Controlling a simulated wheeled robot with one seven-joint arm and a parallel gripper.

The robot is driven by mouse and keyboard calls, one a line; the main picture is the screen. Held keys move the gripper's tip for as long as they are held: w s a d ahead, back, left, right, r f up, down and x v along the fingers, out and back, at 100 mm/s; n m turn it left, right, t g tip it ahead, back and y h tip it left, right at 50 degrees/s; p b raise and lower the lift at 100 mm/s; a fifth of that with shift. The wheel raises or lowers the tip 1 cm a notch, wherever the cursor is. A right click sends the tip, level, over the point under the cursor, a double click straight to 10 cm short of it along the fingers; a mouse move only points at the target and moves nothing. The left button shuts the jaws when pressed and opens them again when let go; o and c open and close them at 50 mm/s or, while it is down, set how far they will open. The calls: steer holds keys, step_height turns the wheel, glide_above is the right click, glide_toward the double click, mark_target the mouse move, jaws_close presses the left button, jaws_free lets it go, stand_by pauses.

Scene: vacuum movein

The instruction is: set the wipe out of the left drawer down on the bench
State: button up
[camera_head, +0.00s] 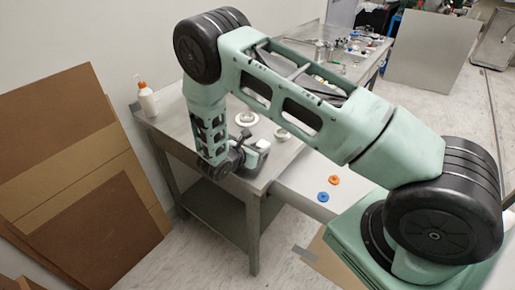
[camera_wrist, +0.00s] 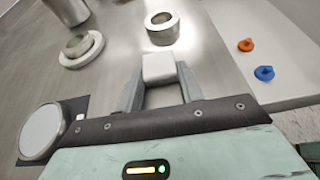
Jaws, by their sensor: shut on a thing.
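The wipe (camera_wrist: 159,66) is a small white folded block. My gripper (camera_wrist: 160,82) is shut on it, with one grey finger on each side. In the head view the wipe (camera_head: 263,144) shows as a small white patch at the end of my arm, over the front part of the grey metal bench (camera_head: 178,131). The bench top (camera_wrist: 110,62) lies beneath the wipe in the wrist view. I cannot tell whether the wipe touches the bench.
A white ring with a metal part (camera_wrist: 82,50) and a ringed metal piece (camera_wrist: 162,28) stand close beyond my gripper. A bottle with an orange cap (camera_head: 147,100) is at the bench's left. A pale surface at the right bears orange (camera_head: 334,180) and blue (camera_head: 323,197) pieces.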

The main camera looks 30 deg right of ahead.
steer(key=o, duration=0.9)
steer(key=shift+o, duration=0.2)
steer(key=b+v, duration=0.2)
steer(key=v, duration=0.9)
steer(key=shift+s+a+r, duration=0.25)
steer(key=shift+a+r, duration=0.15)
steer(key=shift+a, duration=0.15)
steer(key=s+a+r+m+g+y, duration=0.1)
steer(key=s+a+r+m+y, duration=0.3)
steer(key=s, duration=0.5)
steer(key=s+a+r+m+g+y, duration=0.2)
steer(key=s+a+r+m+y, duration=0.2)
steer(key=s+r, duration=0.3)
steer(key=s+a+r+m+g+y, duration=0.1)
steer(key=s+a+r+m+y, duration=0.3)
steer(key=s, duration=0.7)
steer(key=shift+s+a+r+m+y, duration=0.3)
steer(key=shift+r+m+y, duration=0.3)
steer(key=shift+r+m, duration=0.5)
